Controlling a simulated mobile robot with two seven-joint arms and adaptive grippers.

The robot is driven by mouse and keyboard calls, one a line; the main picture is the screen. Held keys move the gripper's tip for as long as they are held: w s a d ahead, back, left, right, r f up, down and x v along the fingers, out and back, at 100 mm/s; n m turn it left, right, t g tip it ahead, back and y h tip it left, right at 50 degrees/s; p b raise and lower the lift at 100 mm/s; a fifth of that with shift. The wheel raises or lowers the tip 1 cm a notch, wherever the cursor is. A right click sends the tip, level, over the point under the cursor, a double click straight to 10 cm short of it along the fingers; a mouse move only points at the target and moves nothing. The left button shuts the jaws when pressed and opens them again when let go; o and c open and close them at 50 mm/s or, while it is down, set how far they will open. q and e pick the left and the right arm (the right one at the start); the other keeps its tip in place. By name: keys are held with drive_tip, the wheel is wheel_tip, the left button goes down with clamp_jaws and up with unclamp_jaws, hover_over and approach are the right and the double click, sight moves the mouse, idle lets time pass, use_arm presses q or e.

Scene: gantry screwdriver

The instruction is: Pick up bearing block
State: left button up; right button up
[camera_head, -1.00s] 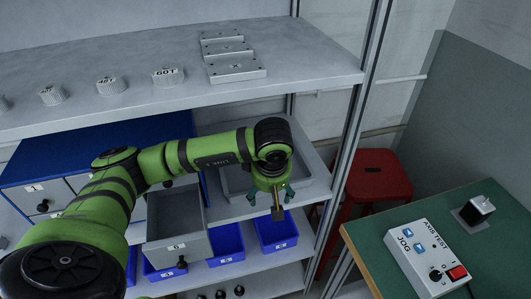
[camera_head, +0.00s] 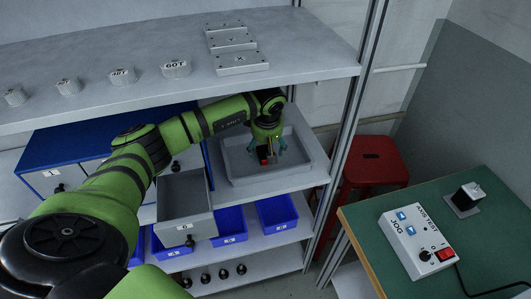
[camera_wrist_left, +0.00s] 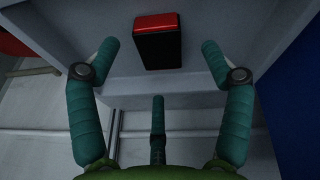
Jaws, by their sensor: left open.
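My left gripper (camera_head: 267,148) is over the grey tray (camera_head: 308,152) on the middle shelf, its teal fingers open and pointing down. In the left wrist view a dark block with a red face (camera_wrist_left: 160,42) lies beyond and between the spread fingertips of the gripper (camera_wrist_left: 160,58), with clear gaps on both sides. The block also shows as a small dark and red shape in the head view (camera_head: 264,155), partly hidden by the gripper. I see no label on it, so I cannot tell for sure that it is the bearing block. My right gripper is out of view.
An open grey drawer (camera_head: 187,225) and blue bins (camera_head: 290,212) are nearby. A rack post (camera_head: 350,130), red stool (camera_head: 374,160) and green table (camera_head: 370,235) stand right.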

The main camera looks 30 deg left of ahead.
sight(265, 152)
use_arm(q)
drive_tip(key=x, duration=0.2)
drive_tip(key=shift+f, duration=0.3)
drive_tip(key=shift+w+a+f+p, duration=0.1)
drive_tip(key=shift+a+f+p, duration=0.05)
drive_tip(key=shift+f+p, duration=0.2)
drive_tip(key=shift+f, duration=0.2)
drive_tip(key=c, duration=1.3)
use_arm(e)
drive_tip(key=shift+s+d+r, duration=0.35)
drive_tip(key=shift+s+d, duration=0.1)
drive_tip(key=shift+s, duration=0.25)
use_arm(q)
drive_tip(key=shift+r, duration=0.1)
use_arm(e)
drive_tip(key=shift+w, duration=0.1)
